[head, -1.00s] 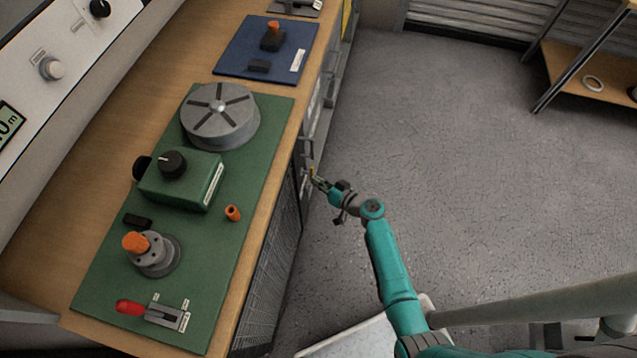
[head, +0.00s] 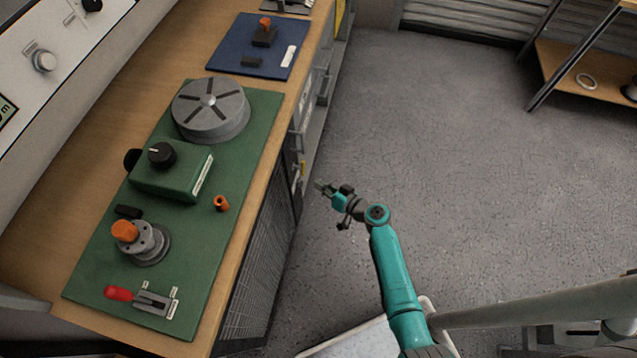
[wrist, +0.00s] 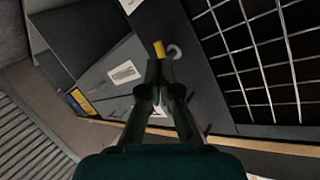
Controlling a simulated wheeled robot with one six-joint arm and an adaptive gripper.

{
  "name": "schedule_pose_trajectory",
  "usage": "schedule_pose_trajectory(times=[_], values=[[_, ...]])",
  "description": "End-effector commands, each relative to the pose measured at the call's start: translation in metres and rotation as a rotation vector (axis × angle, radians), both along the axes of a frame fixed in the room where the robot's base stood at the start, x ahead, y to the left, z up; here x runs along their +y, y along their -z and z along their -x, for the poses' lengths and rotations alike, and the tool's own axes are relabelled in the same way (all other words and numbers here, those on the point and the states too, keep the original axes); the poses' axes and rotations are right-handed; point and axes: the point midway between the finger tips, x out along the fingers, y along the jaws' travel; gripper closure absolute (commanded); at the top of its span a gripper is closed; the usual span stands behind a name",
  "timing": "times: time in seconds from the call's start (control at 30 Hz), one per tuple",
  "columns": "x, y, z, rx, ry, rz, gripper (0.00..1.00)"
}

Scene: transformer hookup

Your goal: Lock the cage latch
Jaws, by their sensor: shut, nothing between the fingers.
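The cage latch shows as a small yellow handle (head: 302,168) on the bench's front face, by the far end of the black mesh cage (head: 258,265). In the wrist view the yellow handle (wrist: 160,49) stands just beyond my fingertips, with a grey round part beside it. The cage mesh (wrist: 255,50) fills the upper right there. My gripper (head: 319,186) is shut and empty, out over the floor, with a visible gap to the bench front. In the wrist view my gripper (wrist: 159,68) points towards the handle. Whether the latch is locked, I cannot tell.
The wooden bench edge (head: 235,285) runs along the left, above the cage. A green board (head: 100,270) with a grey disc, knobs and a red-handled lever lies on it, with a blue board (head: 235,52) behind.

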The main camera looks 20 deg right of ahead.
Motion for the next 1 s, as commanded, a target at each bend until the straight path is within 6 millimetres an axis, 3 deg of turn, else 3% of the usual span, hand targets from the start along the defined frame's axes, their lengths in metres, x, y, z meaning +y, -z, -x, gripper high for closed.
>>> schedule_pose_trajectory(times=[0.5, 1.0], values=[[-0.027, -0.01, 0.069, 0.0, 0.002, 0.0, 1.0], [-0.029, -0.012, 0.075, 0.0, 0.0, 0.0, 1.0]])
